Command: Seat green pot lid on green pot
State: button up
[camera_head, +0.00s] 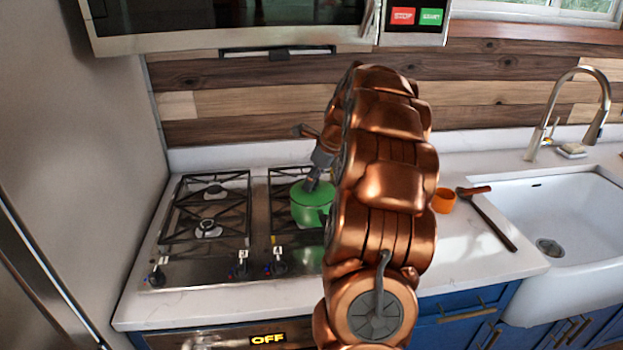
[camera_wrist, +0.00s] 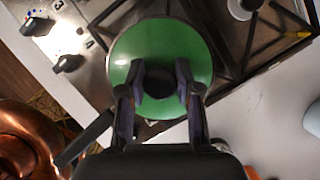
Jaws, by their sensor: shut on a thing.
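The green pot (camera_head: 309,214) stands on the right-hand grate of the stove in the head view, partly hidden by my arm. The green pot lid (camera_wrist: 160,42) fills the upper middle of the wrist view as a round disc with a dark knob. My gripper (camera_wrist: 160,88) is shut on that knob, one finger on each side. In the head view my gripper (camera_head: 312,184) is directly above the pot, with the lid at the pot's mouth. A dark handle (camera_wrist: 84,139) sticks out from under the lid. I cannot tell whether the lid's rim is fully seated.
The left burner grate (camera_head: 208,208) is empty. An orange cup (camera_head: 444,201) and a long-handled tool (camera_head: 488,219) lie right of my arm, before the white sink (camera_head: 572,215) and faucet (camera_head: 548,112). A microwave (camera_head: 240,38) overhangs the stove. Knobs (camera_head: 238,270) line the stove's front.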

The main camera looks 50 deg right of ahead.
jog(key=o, duration=1.1)
jog(key=shift+r, duration=0.15)
jog(key=shift+r+p, duration=2.25)
jog(key=shift+r, duration=1.15)
